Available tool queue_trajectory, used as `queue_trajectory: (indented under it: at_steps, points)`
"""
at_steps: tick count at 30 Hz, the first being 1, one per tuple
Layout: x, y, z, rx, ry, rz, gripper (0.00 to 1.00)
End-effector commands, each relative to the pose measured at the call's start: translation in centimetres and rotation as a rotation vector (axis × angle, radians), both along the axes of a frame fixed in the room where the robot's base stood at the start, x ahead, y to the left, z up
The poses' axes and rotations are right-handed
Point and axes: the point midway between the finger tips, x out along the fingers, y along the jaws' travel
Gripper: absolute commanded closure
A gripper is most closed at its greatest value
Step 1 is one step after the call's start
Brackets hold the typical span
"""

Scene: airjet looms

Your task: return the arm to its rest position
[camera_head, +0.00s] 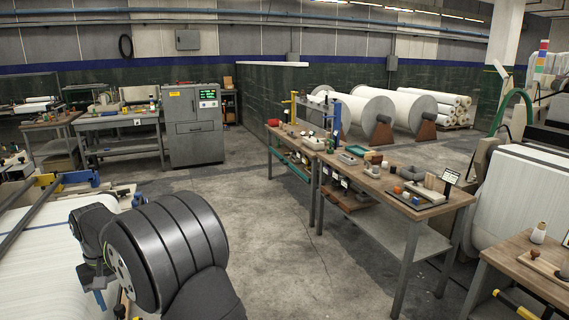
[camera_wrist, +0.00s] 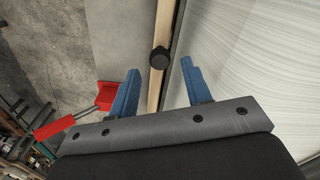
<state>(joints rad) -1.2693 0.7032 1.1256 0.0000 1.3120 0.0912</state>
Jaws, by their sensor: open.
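My gripper (camera_wrist: 160,67) shows in the wrist view with its two blue fingers spread apart and nothing held between them. A wooden strip with a round black knob (camera_wrist: 159,58) lies beyond the gap between the fingers. In the head view my dark arm fills the lower left, folded over the white cloth (camera_head: 40,240) of a loom. The fingers are mostly hidden there behind my arm links.
In the wrist view a red-handled tool (camera_wrist: 55,125) lies left of the fingers and white cloth (camera_wrist: 260,80) spreads at right. In the head view a workbench (camera_head: 440,208) with small items stands at right, a grey cabinet (camera_head: 193,140) at back. The middle floor (camera_head: 270,220) is clear.

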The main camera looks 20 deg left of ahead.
Motion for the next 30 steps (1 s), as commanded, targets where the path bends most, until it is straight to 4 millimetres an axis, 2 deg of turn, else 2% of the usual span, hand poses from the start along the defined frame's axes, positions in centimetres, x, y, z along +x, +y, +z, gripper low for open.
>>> queue_trajectory:
  at_steps: [14, 17, 21, 24, 30]
  points:
    - [0.0, 0.0, -0.1, -0.001, 0.0, 0.0, 0.55]
    - [0.0, 0.0, -1.1, -0.003, 0.001, 0.0, 0.55]
    - [0.0, -0.1, -3.5, -0.004, 0.002, 0.0, 0.55]
    - [0.0, 0.1, -0.7, 0.005, -0.002, 0.0, 0.55]
    - [0.0, 0.1, 3.3, 0.003, -0.001, 0.0, 0.55]
